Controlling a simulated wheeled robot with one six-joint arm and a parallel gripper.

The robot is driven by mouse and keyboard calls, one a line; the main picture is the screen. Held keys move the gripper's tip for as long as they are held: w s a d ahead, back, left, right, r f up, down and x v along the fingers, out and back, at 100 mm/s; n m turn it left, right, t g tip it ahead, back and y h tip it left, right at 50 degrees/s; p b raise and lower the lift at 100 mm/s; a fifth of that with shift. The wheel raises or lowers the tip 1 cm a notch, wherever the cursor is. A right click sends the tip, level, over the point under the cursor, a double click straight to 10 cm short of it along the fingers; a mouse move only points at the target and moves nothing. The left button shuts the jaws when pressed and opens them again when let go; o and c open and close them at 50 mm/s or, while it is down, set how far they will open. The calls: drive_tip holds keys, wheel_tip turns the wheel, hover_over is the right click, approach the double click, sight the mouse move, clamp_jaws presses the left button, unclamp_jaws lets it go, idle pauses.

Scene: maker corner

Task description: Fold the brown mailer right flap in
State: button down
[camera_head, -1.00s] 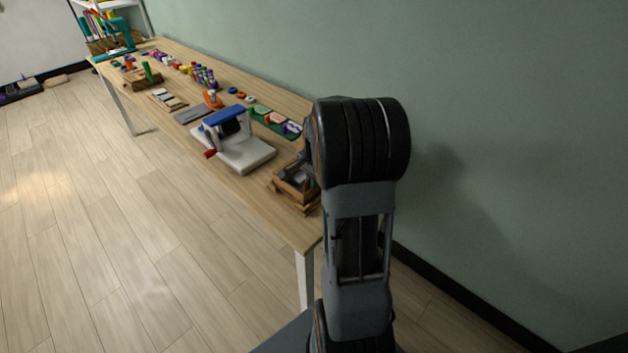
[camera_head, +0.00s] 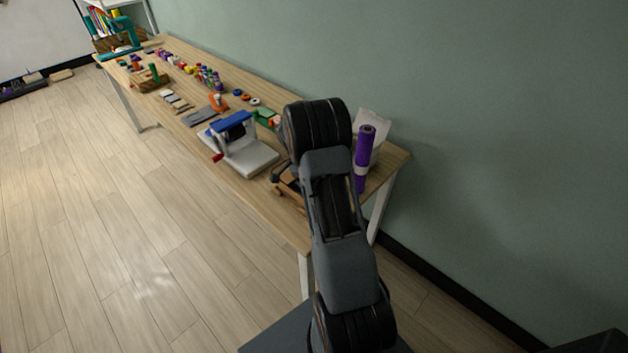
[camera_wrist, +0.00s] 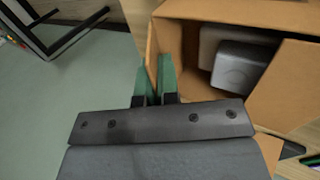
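The brown mailer (camera_wrist: 230,9) is an open cardboard box in the wrist view. Grey rounded things lie inside it. One brown flap (camera_wrist: 278,90) stands across its near right side. My gripper (camera_wrist: 155,75) has two green fingers at the mailer's left edge, close together. A thin brown strip shows between them. I cannot tell whether they pinch it or only overlap it in the picture. In the head view my arm hides the gripper and most of the mailer; a brown part (camera_head: 289,187) shows left of the arm.
A white and blue device (camera_head: 240,150) stands on the wooden table (camera_head: 255,200) left of my arm. A purple roll (camera_head: 364,158) stands upright to the right, before a pale sheet (camera_head: 376,125). Small tools and jars line the table farther back. The green wall is close behind.

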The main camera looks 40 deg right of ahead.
drive_tip(key=shift+w+a+f+g+h, duration=0.1)
drive_tip(key=shift+w+f+g+h, duration=0.1)
drive_tip(key=shift+g, duration=0.75)
drive_tip(key=shift+w+f+g+h, duration=0.15)
drive_tip(key=shift+w+g+h, duration=0.05)
drive_tip(key=shift+g, duration=0.75)
drive_tip(key=c, duration=1.4)
unclamp_jaws()
drive_tip(key=shift+o, duration=0.2)
